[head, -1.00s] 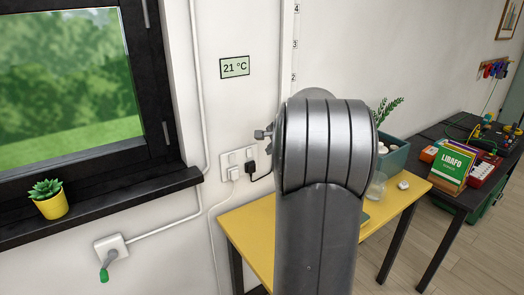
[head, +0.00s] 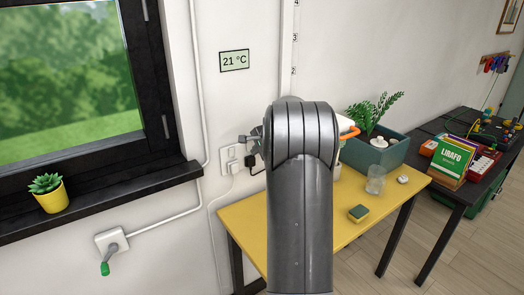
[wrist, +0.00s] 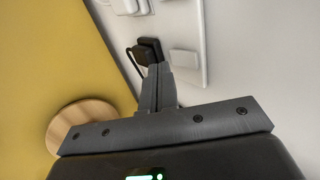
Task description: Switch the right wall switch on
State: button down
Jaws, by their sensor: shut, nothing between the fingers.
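The white wall plate (head: 225,166) is on the wall right of the window; it also fills the upper right of the wrist view (wrist: 196,75). In the wrist view, the right wall switch (wrist: 184,61) is a white rocker beside the black plug (wrist: 148,50). The left switch (wrist: 181,10) is at the top edge. A white plug (head: 233,169) sits left of the black one. My gripper (wrist: 160,68) is shut and empty, its tips close to the right switch and black plug; I cannot tell whether they touch. In the head view, my gripper (head: 247,139) partly covers the plate's right side.
A yellow table (head: 255,225) stands below the plate, with a sponge (head: 358,213), glass (head: 376,180) and teal planter box (head: 395,152). A round wooden disc (wrist: 80,122) lies on it. The window sill (head: 110,203) juts out at left.

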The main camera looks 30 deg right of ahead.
jog(key=shift+w+f, duration=0.1)
jog(key=shift+w, duration=0.7)
jog(key=shift+w+f, duration=0.1)
jog(key=shift+w, duration=0.05)
jog(key=shift+r, duration=0.85)
